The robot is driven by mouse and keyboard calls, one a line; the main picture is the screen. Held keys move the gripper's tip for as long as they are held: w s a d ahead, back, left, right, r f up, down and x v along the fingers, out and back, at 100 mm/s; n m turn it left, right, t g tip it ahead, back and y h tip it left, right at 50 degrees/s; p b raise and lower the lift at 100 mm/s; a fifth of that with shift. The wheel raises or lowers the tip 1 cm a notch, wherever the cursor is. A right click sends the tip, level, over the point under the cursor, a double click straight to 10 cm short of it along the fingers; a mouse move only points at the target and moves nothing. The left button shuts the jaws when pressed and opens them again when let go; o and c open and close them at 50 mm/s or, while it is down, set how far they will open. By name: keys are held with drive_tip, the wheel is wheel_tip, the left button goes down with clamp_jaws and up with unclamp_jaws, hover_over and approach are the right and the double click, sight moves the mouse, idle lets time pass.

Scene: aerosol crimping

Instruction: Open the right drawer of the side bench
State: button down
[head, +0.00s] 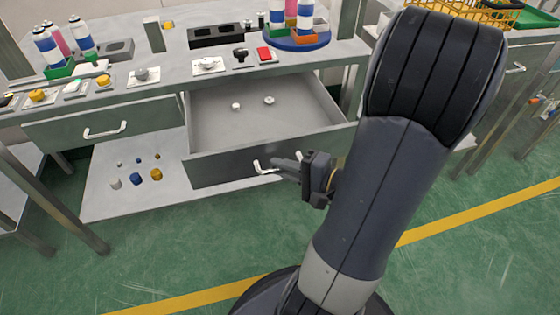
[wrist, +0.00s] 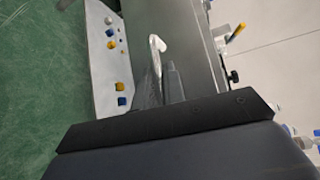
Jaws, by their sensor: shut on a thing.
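The right drawer (head: 225,170) of the side bench (head: 170,72) stands pulled well out, and its grey inside shows in the head view. Two small white round parts (head: 269,100) lie in it. My gripper (head: 285,164) is at the drawer's front, shut on the white handle (head: 262,167). The wrist view shows the handle (wrist: 157,50) at my fingers (wrist: 160,85); part of the handle is hidden by them. The left drawer (head: 105,125) is closed, with its white handle (head: 105,132) on the front.
The bench top holds spray cans (head: 48,45), a blue round stand (head: 297,40) and several small parts on plates. A lower shelf (head: 110,203) carries small white, blue and yellow pieces. Green floor (head: 140,260) in front of the drawer is clear. A second table with a yellow basket (head: 490,14) stands at right.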

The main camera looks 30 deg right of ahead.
drive_tip(key=shift+s, duration=0.2)
drive_tip(key=c, duration=1.8)
unclamp_jaws()
drive_tip(key=shift+o, duration=0.2)
drive_tip(key=p+v, duration=0.1)
drive_tip(key=v, duration=0.9)
drive_tip(key=shift+s+d+p, duration=0.2)
drive_tip(key=shift+s+p, duration=0.1)
drive_tip(key=shift+s, duration=0.05)
drive_tip(key=shift+b+x, duration=0.8)
drive_tip(key=shift+x, duration=4.6)
